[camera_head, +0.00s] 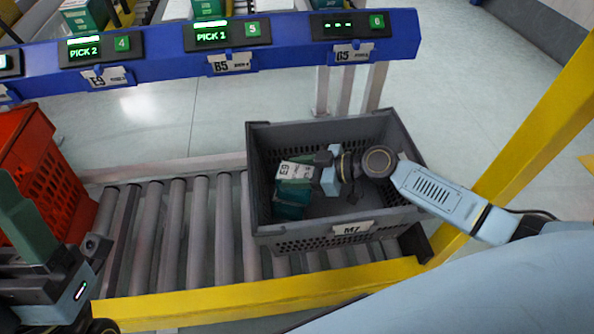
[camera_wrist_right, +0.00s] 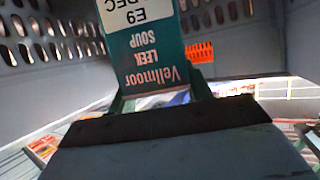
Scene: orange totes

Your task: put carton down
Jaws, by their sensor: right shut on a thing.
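A grey slatted crate (camera_head: 335,240) labelled M7 stands on the roller conveyor. My right gripper (camera_head: 318,163) reaches down into it from the right and is shut on a teal carton (camera_head: 293,170) with a white E9 label. In the right wrist view the carton (camera_wrist_right: 155,55) reads "Vellmoor Leek Soup", upside down, between the two fingers of the gripper (camera_wrist_right: 158,92). I cannot tell whether it touches the crate floor. Another teal carton surface (camera_head: 290,205) shows just below it. My left gripper (camera_head: 32,225) is at the lower left, partly cut off, its opening unclear.
An orange tote (camera_head: 75,188) stands left of the crate, with bare rollers (camera_head: 175,230) between. A blue rail (camera_head: 285,42) with pick displays runs behind. A yellow front rail (camera_head: 260,300) and a yellow post (camera_head: 530,115) border the conveyor.

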